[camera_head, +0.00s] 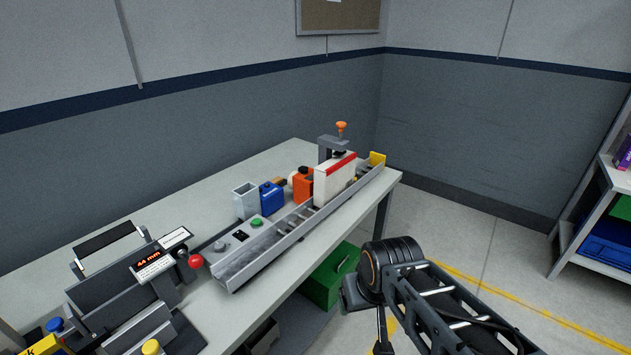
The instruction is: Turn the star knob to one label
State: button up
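No knob is clearly star-shaped at this size. An orange knob (342,127) stands on top of a grey bracket (334,144) at the far end of the bench. A small black knob or switch (240,236) sits on the grey control box (226,246), beside a green button (256,222). A red ball knob (195,261) is at the box's near end. No readable label shows by these knobs. My arm reaches in from the lower right, its dark joint in front of the bench. I make out no gripper fingers, and nothing is held in view.
A device reading 44 mm (155,260) is at left. A green box (330,278) is below; a shelf (590,225) stands right. Floor between is open.

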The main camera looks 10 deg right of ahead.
aim_at(302, 170)
jog(key=z, duration=0.3)
jog(key=k, duration=0.8)
jog(key=z, duration=1.1)
jog(key=i, duration=1.7)
jog(key=u, duration=1.05)
jog(key=i, duration=0.9)
jog(key=u, duration=1)
